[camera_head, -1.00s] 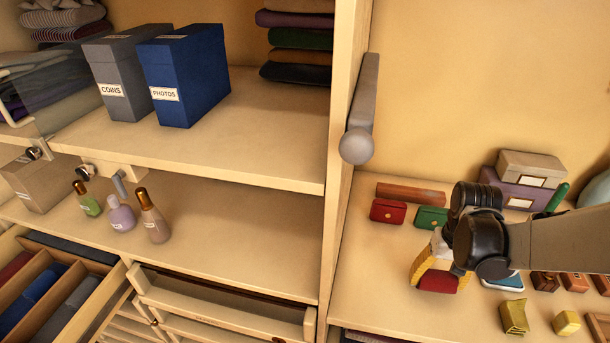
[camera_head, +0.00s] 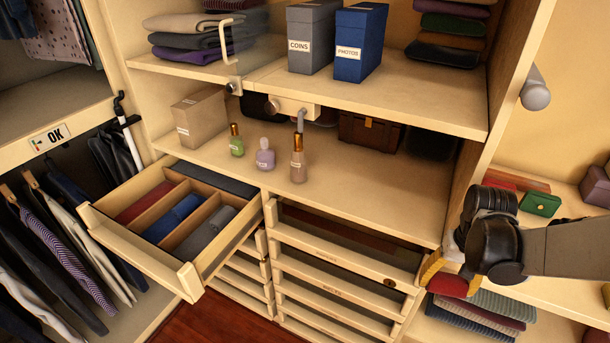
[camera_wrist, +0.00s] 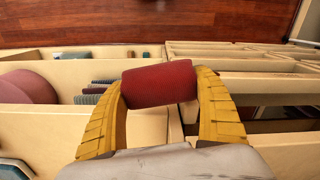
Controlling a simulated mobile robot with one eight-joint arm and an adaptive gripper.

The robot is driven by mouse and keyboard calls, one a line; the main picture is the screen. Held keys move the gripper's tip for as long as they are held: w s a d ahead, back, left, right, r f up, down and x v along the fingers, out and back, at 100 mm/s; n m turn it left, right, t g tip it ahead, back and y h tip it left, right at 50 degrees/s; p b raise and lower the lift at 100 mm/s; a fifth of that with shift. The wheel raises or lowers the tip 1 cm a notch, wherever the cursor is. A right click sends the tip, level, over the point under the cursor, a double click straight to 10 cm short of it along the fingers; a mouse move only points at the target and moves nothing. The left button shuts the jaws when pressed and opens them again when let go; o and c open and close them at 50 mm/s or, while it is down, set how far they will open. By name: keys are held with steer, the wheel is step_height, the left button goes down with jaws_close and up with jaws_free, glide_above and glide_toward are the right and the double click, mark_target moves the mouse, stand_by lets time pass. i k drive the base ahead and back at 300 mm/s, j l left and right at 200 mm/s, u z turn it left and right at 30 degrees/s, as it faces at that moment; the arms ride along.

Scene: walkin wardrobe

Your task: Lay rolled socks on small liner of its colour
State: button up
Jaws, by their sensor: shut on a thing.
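My gripper (camera_head: 452,278) is at the right of the head view, shut on a dark red sock roll (camera_head: 449,286). In the wrist view the red roll (camera_wrist: 158,84) lies crosswise between the two yellow fingers. An open drawer (camera_head: 138,248) at lower left has narrow compartments. One compartment shows a flat-looking red strip (camera_head: 146,201), one a blue filling (camera_head: 173,217), and one a grey filling (camera_head: 205,233). I cannot tell liner from socks in the blue and grey ones. My gripper is right of the drawer and apart from it.
Closed drawers (camera_head: 340,265) stand between the open drawer and my gripper. A shelf above holds several bottles (camera_head: 265,158) and a box (camera_head: 200,117). A divider panel (camera_head: 490,125) rises close to my gripper. Folded clothes (camera_head: 475,315) lie below it. Clothes hang at left.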

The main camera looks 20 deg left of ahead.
mark_target(148, 204)
steer(key=i+j+u, duration=0.2)
steer(key=j, duration=0.3)
steer(key=i+j+u, duration=0.15)
steer(key=j, duration=0.3)
steer(key=i+j+u, duration=0.2)
steer(key=j, duration=0.25)
steer(key=i+j+u, duration=0.15)
steer(key=j, duration=0.3)
steer(key=i+j+u, duration=0.2)
steer(key=j, duration=0.2)
